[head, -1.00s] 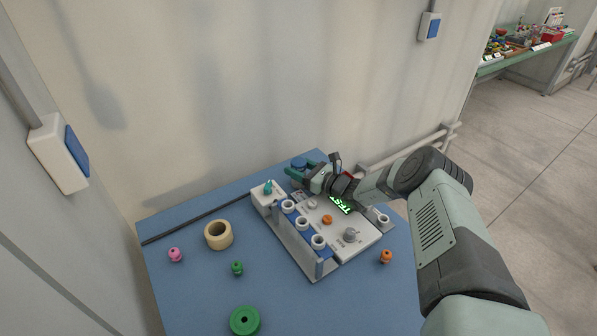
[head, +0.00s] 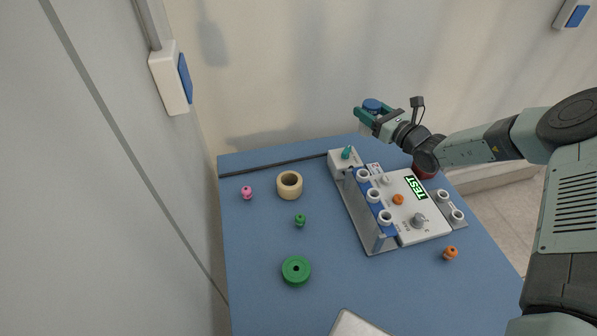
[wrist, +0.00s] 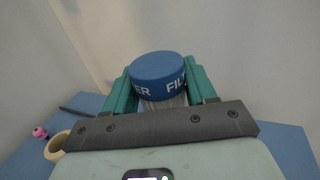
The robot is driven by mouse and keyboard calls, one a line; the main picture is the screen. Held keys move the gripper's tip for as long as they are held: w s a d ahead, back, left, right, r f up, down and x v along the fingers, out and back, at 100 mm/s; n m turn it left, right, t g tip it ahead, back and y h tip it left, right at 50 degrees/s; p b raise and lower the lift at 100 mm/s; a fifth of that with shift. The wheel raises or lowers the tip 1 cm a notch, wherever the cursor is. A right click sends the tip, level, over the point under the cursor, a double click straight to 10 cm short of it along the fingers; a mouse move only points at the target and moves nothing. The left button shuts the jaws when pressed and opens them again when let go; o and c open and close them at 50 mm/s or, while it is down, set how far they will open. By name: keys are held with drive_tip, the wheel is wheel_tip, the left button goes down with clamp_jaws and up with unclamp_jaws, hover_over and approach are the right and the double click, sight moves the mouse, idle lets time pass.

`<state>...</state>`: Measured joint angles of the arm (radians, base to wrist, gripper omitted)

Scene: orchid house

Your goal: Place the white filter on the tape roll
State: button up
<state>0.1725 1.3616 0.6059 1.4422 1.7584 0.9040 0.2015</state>
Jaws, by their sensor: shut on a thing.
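The filter (head: 372,105) has a blue cap and a pale white body below it. My gripper (head: 371,117) is shut on it and holds it upright, above the back of the blue table. In the wrist view the filter (wrist: 158,75) shows lettering on its cap, between the two teal fingers (wrist: 160,90). The tape roll (head: 289,198) is a beige ring lying flat on the table, left of and nearer than my gripper. Its edge also shows at the lower left of the wrist view (wrist: 55,150). My gripper is well apart from it.
A grey fixture (head: 360,215) with white rings and a TEST panel (head: 415,187) stands right of the tape roll. A pink knob (head: 247,193), a green knob (head: 300,220) and a green spool (head: 296,271) lie around the roll. A dark rod (head: 270,164) lies behind it.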

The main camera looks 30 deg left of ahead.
drive_tip(key=s+a+r, duration=0.3)
drive_tip(key=s+a, duration=0.6)
drive_tip(key=s, duration=0.2)
drive_tip(key=n+g, duration=0.1)
hover_over(289, 179)
wheel_tip(289, 179, down, 5)
drive_tip(key=shift+f+y, duration=0.3)
drive_tip(key=shift+f, duration=1.7)
drive_tip(key=shift+f, duration=0.2)
drive_tip(key=o, duration=1.1)
drive_tip(key=shift+r, duration=0.1)
